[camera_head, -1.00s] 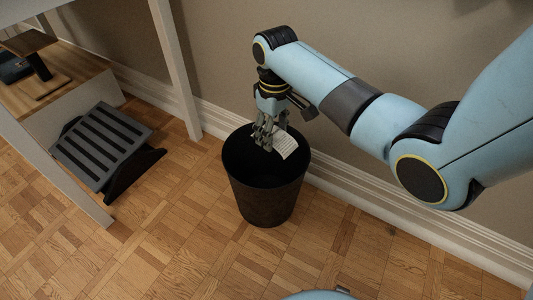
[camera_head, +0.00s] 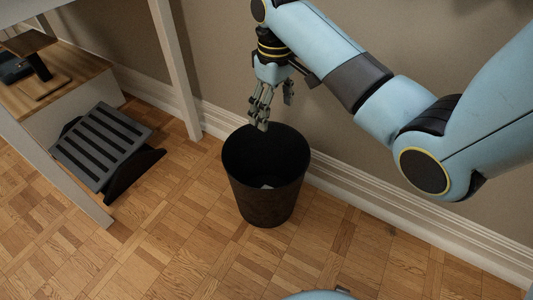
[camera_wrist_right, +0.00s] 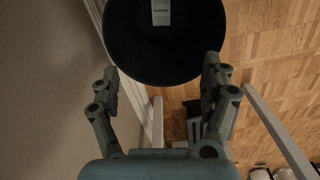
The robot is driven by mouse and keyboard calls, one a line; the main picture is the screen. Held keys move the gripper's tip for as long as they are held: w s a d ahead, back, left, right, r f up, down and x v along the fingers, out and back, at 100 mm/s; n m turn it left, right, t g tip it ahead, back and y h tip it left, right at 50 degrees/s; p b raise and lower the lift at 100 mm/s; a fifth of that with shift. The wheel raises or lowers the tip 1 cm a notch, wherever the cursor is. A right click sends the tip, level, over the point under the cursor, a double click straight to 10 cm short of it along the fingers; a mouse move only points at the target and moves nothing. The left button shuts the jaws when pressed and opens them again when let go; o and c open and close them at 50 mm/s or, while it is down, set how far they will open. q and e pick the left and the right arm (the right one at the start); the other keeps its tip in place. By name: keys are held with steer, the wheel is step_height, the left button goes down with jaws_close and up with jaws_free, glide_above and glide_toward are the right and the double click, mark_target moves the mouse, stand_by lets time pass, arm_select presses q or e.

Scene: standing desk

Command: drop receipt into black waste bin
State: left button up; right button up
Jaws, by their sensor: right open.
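The black waste bin (camera_head: 265,200) stands upright on the floor by the wall. The receipt (camera_head: 267,186) is a small pale patch low inside it; most of it is hidden by the bin wall. In the right wrist view the white receipt (camera_wrist_right: 162,14) lies inside the dark bin (camera_wrist_right: 165,62). My right gripper (camera_head: 258,126) is above the bin's back rim, pointing down. In the right wrist view its fingers (camera_wrist_right: 160,82) are spread wide with nothing between them. My left gripper is not in view.
A white desk leg (camera_head: 176,70) stands left of the bin. A grey slatted footrest (camera_head: 102,143) is on the floor further left. The baseboard (camera_head: 370,200) runs behind the bin. The parquet floor in front is clear.

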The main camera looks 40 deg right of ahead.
steer(key=shift+r, duration=2.2)
